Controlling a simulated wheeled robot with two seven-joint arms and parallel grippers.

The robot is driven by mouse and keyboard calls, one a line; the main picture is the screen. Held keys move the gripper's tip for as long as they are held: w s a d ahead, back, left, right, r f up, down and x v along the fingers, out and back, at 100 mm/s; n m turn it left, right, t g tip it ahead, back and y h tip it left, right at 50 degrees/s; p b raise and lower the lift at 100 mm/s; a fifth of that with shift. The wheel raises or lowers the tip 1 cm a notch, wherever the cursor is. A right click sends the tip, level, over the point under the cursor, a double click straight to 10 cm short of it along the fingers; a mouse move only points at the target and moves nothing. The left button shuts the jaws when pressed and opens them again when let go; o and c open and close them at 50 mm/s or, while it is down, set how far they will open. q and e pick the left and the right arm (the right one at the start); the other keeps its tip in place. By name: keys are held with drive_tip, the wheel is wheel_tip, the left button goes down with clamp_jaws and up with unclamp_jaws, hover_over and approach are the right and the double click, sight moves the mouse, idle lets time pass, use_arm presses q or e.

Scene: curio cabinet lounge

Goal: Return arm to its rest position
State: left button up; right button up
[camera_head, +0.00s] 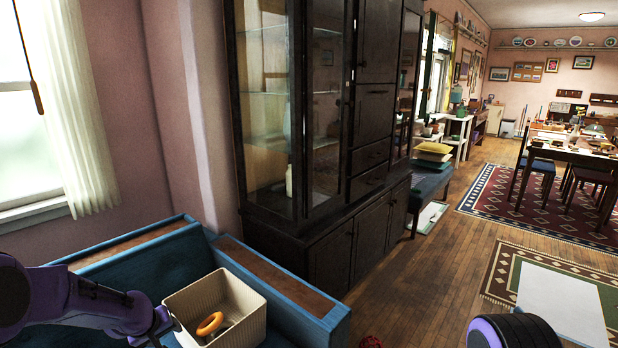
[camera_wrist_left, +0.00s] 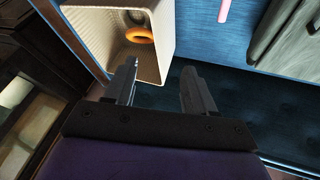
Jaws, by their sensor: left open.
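My left arm comes in from the left in the head view, and its gripper (camera_head: 160,338) is at the bottom edge, beside the cream bin. In the left wrist view my left gripper (camera_wrist_left: 158,92) is open, its two fingers apart with nothing between them. The cream ribbed bin (camera_head: 246,322) stands on the blue seat, with an orange ring (camera_head: 209,323) inside. The bin (camera_wrist_left: 92,28) and the orange ring (camera_wrist_left: 140,35) also show in the left wrist view, just beyond the fingers. A purple and black part of mine shows at the lower right; my right gripper is not visible.
The blue bench (camera_head: 285,304) with wooden arm tops surrounds the bin. A tall dark glass-fronted cabinet (camera_head: 330,150) stands right behind it. A grey cushion-like item (camera_wrist_left: 285,35) and a pink stick (camera_wrist_left: 224,9) lie on the blue seat. Open wooden floor (camera_head: 420,270) extends to the right.

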use_arm(q)
drive_tip(key=s+d+f+t+y+b, duration=0.15)
drive_tip(key=s+d+f, duration=0.25)
drive_tip(key=s+f, duration=1)
drive_tip(key=s+d+f+g+b, duration=0.1)
drive_tip(key=s+f+g, duration=0.1)
drive_tip(key=s, duration=1.1)
drive_tip(key=s+d+f+g+y+b, duration=0.1)
drive_tip(key=s+f, duration=0.4)
drive_tip(key=s, duration=0.8)
drive_tip(key=shift+s+d+f+g+b, duration=0.2)
drive_tip(key=shift+d+g+b, duration=0.2)
drive_tip(key=shift+g+b, duration=0.25)
drive_tip(key=shift+y, duration=0.25)
